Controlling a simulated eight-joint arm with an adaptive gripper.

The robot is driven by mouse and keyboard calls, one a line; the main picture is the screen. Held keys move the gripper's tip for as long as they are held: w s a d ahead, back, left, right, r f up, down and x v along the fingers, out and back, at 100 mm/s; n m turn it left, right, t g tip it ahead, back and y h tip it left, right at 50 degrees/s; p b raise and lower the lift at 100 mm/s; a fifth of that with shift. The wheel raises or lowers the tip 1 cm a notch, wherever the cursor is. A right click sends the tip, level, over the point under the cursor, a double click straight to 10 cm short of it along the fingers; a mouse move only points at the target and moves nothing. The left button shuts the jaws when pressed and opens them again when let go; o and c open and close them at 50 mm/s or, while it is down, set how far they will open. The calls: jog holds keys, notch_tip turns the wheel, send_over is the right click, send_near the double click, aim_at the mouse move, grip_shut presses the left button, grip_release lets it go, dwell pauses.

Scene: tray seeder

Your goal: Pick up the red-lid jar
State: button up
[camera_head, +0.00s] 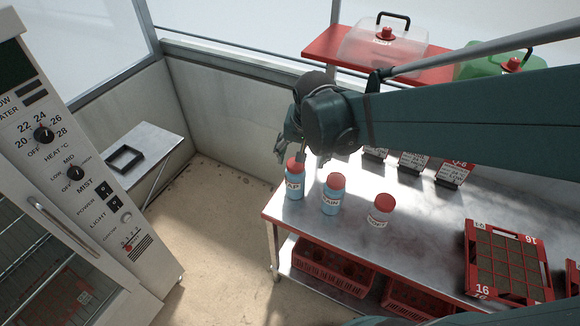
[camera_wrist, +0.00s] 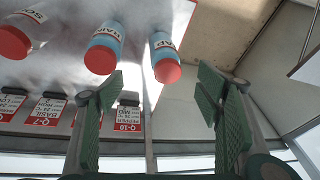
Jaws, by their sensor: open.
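Three jars with red lids stand in a row near the table's front left edge. The left one (camera_head: 294,184) and the middle one (camera_head: 333,194) are blue; the right one (camera_head: 381,210) is clear or whitish. In the wrist view, the left blue jar (camera_wrist: 164,56) shows between and beyond the finger pads. The other blue jar (camera_wrist: 104,47) is left of it, and the clear jar (camera_wrist: 24,34) is at the upper left. My gripper (camera_wrist: 158,78) is open and empty. In the head view it is above and close to the left jar, partly hidden by my wrist.
A red shelf (camera_head: 321,44) with a clear-lidded box (camera_head: 384,48) is behind.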

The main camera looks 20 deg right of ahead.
aim_at(295, 165)
jog(key=w+f+m+g, duration=0.1)
jog(key=w+f, duration=0.1)
jog(key=f, duration=0.2)
jog(key=w+f+m, duration=0.2)
jog(key=w+f, duration=0.1)
jog(key=f, duration=0.1)
jog(key=w+f+m+g, duration=0.1)
jog(key=w+f, duration=0.1)
jog(key=f, duration=0.2)
jog(key=shift+w+d+f+m+g+p, duration=0.1)
jog(key=shift+w+f+m+g+p, duration=0.1)
jog(key=shift+m+g+p, duration=0.1)
jog(key=shift+w+f+h, duration=0.2)
jog(key=shift+f+h, duration=0.1)
jog(key=shift+f, duration=0.5)
jog(key=shift+f, duration=0.1)
jog(key=shift+w+d+f, duration=0.1)
jog(key=shift+d+f, duration=0.1)
jog(key=shift+f, duration=0.95)
jog(key=shift+f, duration=0.1)
jog(key=shift+w+d+f+b, duration=0.15)
jog(key=shift+f+b, duration=0.1)
jog(key=shift+f, duration=0.55)
jog(key=shift+d+f+b, duration=0.1)
jog(key=shift+f+b, duration=0.2)
jog(key=shift+f, duration=0.55)
jog(key=shift+w+d+f+b, duration=0.15)
jog(key=shift+f+b, duration=0.1)
jog(key=shift+f, duration=0.55)
jog(key=c, duration=1.4)
